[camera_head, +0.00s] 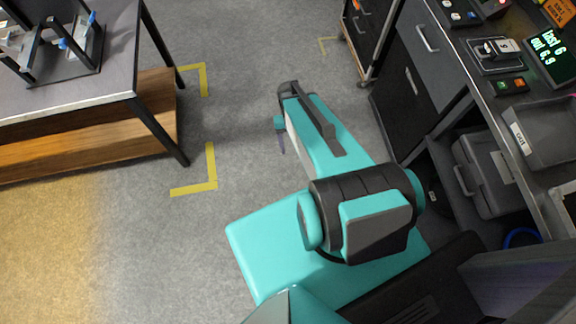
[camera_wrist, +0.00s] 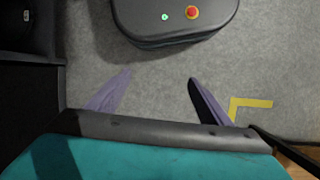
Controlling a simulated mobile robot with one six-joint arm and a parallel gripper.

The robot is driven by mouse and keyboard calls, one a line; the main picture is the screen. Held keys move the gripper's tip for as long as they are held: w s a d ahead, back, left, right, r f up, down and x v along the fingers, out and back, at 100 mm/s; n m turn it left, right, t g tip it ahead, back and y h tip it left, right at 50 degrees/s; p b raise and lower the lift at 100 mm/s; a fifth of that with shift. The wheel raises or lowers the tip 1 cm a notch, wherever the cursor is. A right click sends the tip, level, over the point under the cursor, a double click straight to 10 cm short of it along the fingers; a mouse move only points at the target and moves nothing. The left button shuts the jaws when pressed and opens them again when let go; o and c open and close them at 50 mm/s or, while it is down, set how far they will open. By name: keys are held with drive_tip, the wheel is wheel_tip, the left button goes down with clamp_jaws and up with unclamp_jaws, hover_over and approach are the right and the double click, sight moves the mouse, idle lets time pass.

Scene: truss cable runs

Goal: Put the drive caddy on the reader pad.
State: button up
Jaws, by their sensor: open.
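My gripper (camera_wrist: 158,88) is open and empty, with its two purple fingers apart over bare grey floor in the wrist view. In the head view one purple finger (camera_head: 281,142) shows below the far end of my teal arm. On the bench at the upper right lies a flat dark square plate (camera_head: 515,67) with a small silver and dark piece with a white label (camera_head: 505,46) on it. I cannot tell for sure whether these are the reader pad and the drive caddy. My gripper is well to the left of the bench.
The right bench holds a display (camera_head: 553,58) reading "last 6, out 6,9", a red and green button box (camera_head: 510,86) and a grey OUT tray (camera_head: 548,135). A grey case (camera_head: 488,178) sits below. A left table (camera_head: 85,88) bears a black rack.

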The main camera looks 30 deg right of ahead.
drive_tip(key=s+a+f+n+g, duration=0.1)
drive_tip(key=s+a+f+n, duration=0.2)
drive_tip(key=s+a, duration=0.6)
drive_tip(key=s, duration=0.3)
drive_tip(key=shift+a+f+n+g, duration=0.2)
drive_tip(key=shift+f+n+g, duration=0.05)
drive_tip(key=shift+n+g, duration=0.05)
drive_tip(key=shift+f+b, duration=0.8)
drive_tip(key=shift+b, duration=0.05)
